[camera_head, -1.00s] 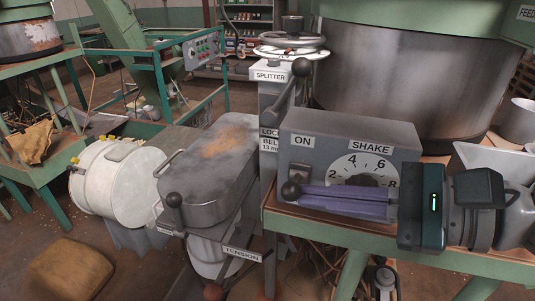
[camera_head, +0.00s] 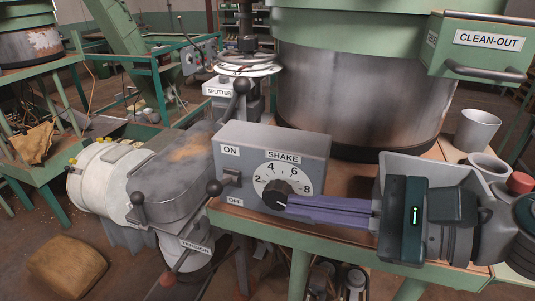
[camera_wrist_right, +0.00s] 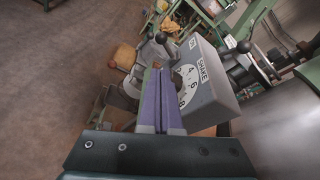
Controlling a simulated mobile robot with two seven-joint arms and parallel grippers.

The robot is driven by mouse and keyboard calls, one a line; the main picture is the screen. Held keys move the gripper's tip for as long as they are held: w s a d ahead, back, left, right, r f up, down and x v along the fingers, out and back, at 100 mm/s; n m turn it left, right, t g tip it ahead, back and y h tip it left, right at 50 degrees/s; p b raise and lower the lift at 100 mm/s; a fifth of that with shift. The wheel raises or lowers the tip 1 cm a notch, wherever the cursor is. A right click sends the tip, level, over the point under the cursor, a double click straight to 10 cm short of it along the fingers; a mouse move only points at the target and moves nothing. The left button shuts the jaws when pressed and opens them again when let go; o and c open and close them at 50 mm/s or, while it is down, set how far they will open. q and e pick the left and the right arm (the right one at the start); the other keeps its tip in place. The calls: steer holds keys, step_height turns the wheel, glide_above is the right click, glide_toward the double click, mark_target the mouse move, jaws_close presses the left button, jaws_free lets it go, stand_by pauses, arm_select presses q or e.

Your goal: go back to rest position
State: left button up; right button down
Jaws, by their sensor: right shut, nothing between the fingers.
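My right gripper (camera_head: 288,203) comes in from the right, its long purple fingers shut together with nothing between them. In the head view its tips overlap the lower right edge of the black knob (camera_head: 275,192) on the grey SHAKE box (camera_head: 232,153). I cannot tell whether they touch it. In the right wrist view the fingers (camera_wrist_right: 160,72) point away from me, with the box (camera_wrist_right: 213,95) to their right; they hide part of its dial. My left gripper is not in view.
The box sits on a green-edged table (camera_head: 335,245). A grey scoop-like tray (camera_head: 408,168) is behind my right wrist, with cups (camera_head: 477,130) farther right. A large metal hopper (camera_head: 360,105) stands behind. Levers with black ball ends (camera_head: 214,188) stick out at the left.

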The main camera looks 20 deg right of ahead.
stand_by(0.3)
steer(key=s+a+r+n+g+h+p, duration=0.25)
steer(key=s+n+g+p, duration=0.4)
steer(key=s+n, duration=0.65)
steer(key=s+d+r+n+h+p, duration=0.4)
steer(key=s+d+r+n+h, duration=0.1)
steer(key=d+n+h, duration=0.2)
steer(key=shift+s+d+n+h+p, duration=0.35)
steer(key=shift+d+n, duration=0.3)
steer(key=shift+n, duration=0.45)
